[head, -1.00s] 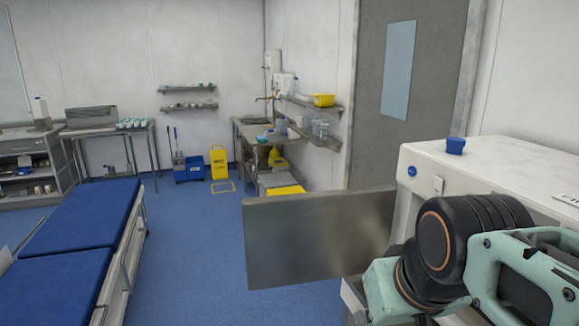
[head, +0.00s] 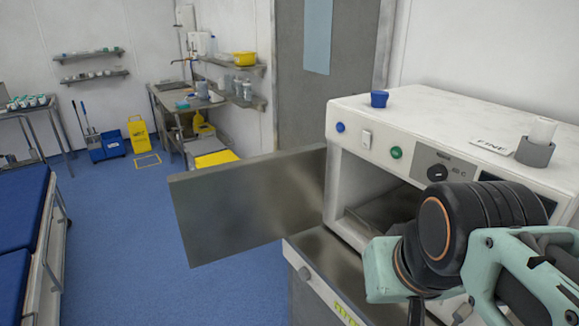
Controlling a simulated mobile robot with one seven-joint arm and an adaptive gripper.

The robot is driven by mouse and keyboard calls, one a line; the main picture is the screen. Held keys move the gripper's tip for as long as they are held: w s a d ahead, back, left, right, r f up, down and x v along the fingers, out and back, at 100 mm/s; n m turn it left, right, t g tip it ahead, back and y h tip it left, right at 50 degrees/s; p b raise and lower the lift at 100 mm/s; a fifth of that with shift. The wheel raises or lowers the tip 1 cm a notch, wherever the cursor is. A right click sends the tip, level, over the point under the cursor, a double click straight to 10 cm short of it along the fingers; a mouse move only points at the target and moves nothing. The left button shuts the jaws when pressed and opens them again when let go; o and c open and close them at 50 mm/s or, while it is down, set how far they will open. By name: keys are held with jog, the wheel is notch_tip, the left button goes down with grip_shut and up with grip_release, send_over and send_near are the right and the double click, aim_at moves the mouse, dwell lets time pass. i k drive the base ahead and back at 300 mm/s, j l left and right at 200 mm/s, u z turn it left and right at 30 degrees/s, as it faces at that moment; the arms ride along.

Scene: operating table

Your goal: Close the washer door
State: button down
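The washer (head: 350,147) is a white box-shaped machine at the right of the head view. Its front has a blue button, a green button and a dark dial. Its door (head: 245,205) is a flat grey metal panel that stands wide open, swung out to the left from the left side of the opening. The dark chamber (head: 385,205) shows behind it. My arm crosses the lower right, in front of the washer and to the right of the door, apart from the door in the picture. My gripper is not clearly visible; the arm's end runs off the bottom edge.
A grey cabinet (head: 305,290) is under the washer. A blue operating table (head: 22,225) is at the left. Blue floor (head: 125,260) is clear between it and the door.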

aim_at(223, 211)
jog(key=j+z, duration=0.1)
jog(key=z, duration=0.25)
jog(key=j+z, duration=0.15)
jog(key=z, duration=0.2)
jog(key=i+j+z, duration=0.1)
jog(key=z, duration=0.25)
jog(key=j+z, duration=0.25)
jog(key=k+j+z, duration=0.1)
jog(key=j+z, duration=0.15)
jog(key=j, duration=0.25)
jog(key=k+j+z, duration=0.1)
jog(key=j+z, duration=0.15)
jog(key=k+j+z, duration=0.25)
jog(key=j, duration=0.2)
jog(key=k+j+z, duration=0.1)
jog(key=j, duration=0.25)
jog(key=k+j+z, duration=0.15)
jog(key=j, duration=0.2)
jog(key=k+j, duration=0.15)
jog(key=j, duration=0.2)
jog(key=k+j, duration=0.2)
jog(key=j, duration=0.15)
jog(key=k+j, duration=0.15)
jog(key=j, duration=0.2)
jog(key=k+j+z, duration=0.1)
jog(key=j, duration=0.25)
jog(key=i+j, duration=0.2)
jog(key=j, duration=0.15)
jog(key=k, duration=0.1)
